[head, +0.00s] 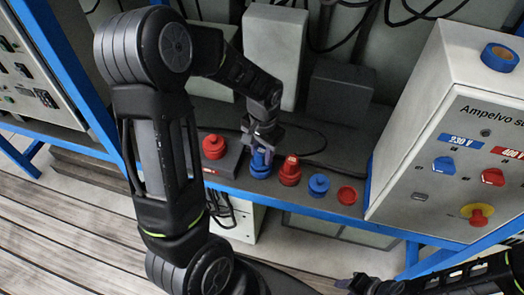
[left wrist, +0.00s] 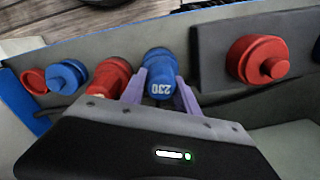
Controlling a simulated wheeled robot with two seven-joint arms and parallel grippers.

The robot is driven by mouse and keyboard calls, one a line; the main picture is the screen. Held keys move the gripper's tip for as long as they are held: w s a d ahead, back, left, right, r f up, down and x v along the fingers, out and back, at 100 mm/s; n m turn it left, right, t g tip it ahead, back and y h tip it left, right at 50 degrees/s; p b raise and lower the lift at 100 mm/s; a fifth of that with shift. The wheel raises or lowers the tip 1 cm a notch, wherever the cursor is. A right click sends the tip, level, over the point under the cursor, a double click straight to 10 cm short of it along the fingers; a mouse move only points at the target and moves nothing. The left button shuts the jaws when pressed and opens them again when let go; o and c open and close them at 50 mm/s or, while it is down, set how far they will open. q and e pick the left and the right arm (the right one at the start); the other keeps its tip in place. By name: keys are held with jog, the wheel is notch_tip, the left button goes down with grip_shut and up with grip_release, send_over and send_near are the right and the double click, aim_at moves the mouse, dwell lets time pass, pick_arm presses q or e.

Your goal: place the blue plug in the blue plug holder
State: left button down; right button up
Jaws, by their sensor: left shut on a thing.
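The blue plug (head: 260,166), marked 230, stands near the shelf's front edge. My left gripper (head: 262,142) is shut on it from above; the left wrist view shows the blue plug (left wrist: 160,72) between the purple fingers (left wrist: 160,92). I cannot tell whether it touches the shelf. A low, stepped blue round piece (head: 318,185) stands to its right, past a red plug (head: 290,171); it looks like the blue plug holder, and also shows in the left wrist view (left wrist: 67,75). My right gripper (head: 362,284) is at the bottom edge; its jaw state is unclear.
A flat red round piece (head: 347,195) lies right of the blue piece. A red stepped piece (head: 213,147) sits on a dark block to the left. A grey control box (head: 455,150) bounds the shelf on the right. Loose cables lie behind the plugs.

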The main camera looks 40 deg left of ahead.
pick_arm(q)
jog(key=shift+f, duration=0.3)
jog(key=c, duration=0.8)
grip_release()
jog(key=shift+c, duration=0.2)
jog(key=shift+o, duration=0.5)
jog(key=o, duration=0.3)
jog(key=shift+r, duration=0.1)
jog(key=shift+r+p, duration=2.8)
jog(key=shift+r, duration=0.9)
